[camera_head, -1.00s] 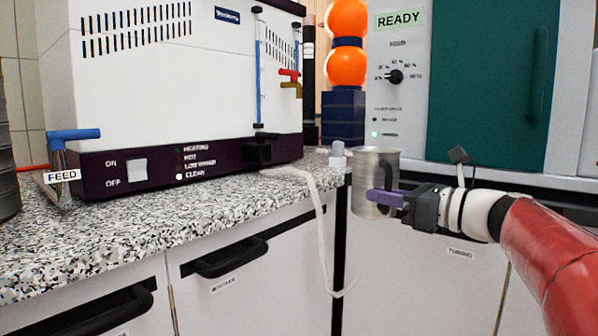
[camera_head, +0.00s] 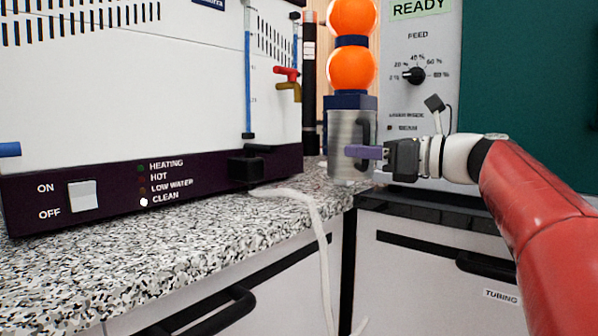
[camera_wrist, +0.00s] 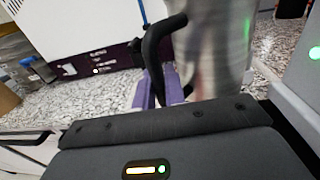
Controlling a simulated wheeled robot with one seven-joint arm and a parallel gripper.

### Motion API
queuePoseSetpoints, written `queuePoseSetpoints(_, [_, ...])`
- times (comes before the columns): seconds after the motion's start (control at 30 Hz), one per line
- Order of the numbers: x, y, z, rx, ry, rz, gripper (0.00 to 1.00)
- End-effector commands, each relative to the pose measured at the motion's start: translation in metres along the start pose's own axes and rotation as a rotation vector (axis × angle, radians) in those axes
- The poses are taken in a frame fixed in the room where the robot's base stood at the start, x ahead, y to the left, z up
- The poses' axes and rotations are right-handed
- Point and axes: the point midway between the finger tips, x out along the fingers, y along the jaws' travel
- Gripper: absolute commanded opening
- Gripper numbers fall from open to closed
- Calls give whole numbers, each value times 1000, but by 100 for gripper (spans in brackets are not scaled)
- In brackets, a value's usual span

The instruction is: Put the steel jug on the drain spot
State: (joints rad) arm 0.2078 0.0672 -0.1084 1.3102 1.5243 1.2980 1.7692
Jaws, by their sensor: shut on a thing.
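The steel jug (camera_head: 345,135) is a brushed metal cylinder with a black handle, upright in the head view near the back corner of the counter. My gripper (camera_head: 366,152), with purple fingers, is shut on the jug at its handle side. In the wrist view the jug (camera_wrist: 222,45) fills the upper middle, and its black handle (camera_wrist: 152,50) stands by the purple fingers (camera_wrist: 160,92). The jug's base is near the counter level; I cannot tell whether it touches. No drain spot can be made out.
A white machine (camera_head: 120,90) with a dark switch panel stands left on the speckled counter (camera_head: 150,270). A red-handled tap (camera_head: 288,78) is on its side. A white hose (camera_head: 318,240) hangs over the edge. Behind the jug is a column with orange balls (camera_head: 352,68); a teal-fronted device (camera_head: 530,80) stands right.

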Motion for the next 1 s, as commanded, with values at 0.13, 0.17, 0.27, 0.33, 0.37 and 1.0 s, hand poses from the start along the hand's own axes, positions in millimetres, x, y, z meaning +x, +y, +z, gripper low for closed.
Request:
queuePoseSetpoints(0.13, [44,1,0,-1,0,5,0])
queuePoseSetpoints(0.17, [52,2,0,-1,-1,7,0])
queuePoseSetpoints(0.27, [78,1,0,-1,0,5,0])
queuePoseSetpoints(0.33, [94,1,0,-1,0,5,0])
queuePoseSetpoints(0.37, [100,1,0,-1,-1,4,0])
queuePoseSetpoints(1.0, [136,0,-37,-1,-1,-1,0])
